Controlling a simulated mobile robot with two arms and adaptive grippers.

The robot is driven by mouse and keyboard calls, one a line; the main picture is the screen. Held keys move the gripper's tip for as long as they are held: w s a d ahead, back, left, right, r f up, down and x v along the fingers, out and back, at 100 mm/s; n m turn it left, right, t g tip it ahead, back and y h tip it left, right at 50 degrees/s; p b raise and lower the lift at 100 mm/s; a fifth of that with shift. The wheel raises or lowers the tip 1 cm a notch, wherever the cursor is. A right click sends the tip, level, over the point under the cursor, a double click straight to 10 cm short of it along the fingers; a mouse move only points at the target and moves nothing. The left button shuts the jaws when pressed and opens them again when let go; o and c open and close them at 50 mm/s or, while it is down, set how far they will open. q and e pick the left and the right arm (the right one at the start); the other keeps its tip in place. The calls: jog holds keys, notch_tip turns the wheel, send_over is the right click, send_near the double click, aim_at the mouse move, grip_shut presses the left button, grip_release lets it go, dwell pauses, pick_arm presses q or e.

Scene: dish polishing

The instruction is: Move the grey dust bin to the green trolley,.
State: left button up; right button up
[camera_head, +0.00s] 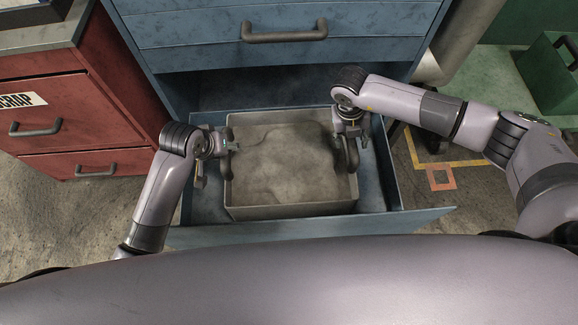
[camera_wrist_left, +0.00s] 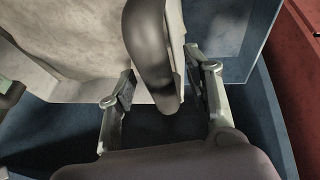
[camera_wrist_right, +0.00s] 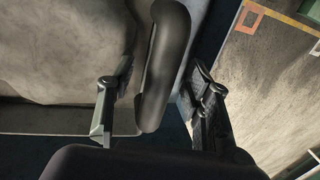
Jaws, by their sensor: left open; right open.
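The grey dust bin (camera_head: 290,209) sits inside an open blue drawer (camera_head: 395,232), filled with greyish dust. It has a dark handle on each side. My left gripper (camera_head: 222,150) is at the bin's left side. In the left wrist view its open fingers (camera_wrist_left: 160,95) stand on either side of the left handle (camera_wrist_left: 152,45). My right gripper (camera_head: 352,140) is at the bin's right side. In the right wrist view its open fingers (camera_wrist_right: 163,88) stand on either side of the right handle (camera_wrist_right: 166,60).
A blue cabinet (camera_head: 180,60) rises behind the drawer. A red cabinet (camera_head: 75,120) stands at the left. A green container (camera_head: 552,75) stands on a green surface (camera_head: 500,80) at the far right. Bare floor with yellow marking (camera_head: 450,163) lies right of the drawer.

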pick_arm(q)
jog(key=shift+w+f, duration=0.1)
jog(key=shift+f, duration=0.15)
pick_arm(e)
jog(key=shift+f, duration=0.25)
pick_arm(q)
jog(key=shift+c, duration=0.2)
pick_arm(e)
jog(key=shift+c, duration=0.2)
pick_arm(q)
grip_shut()
pick_arm(e)
grip_shut()
pick_arm(q)
jog(key=shift+w+d+r, duration=0.1)
jog(key=shift+w+r, duration=0.15)
jog(key=shift+r, duration=0.1)
pick_arm(e)
jog(key=shift+w+r, duration=0.2)
jog(key=shift+r, duration=0.05)
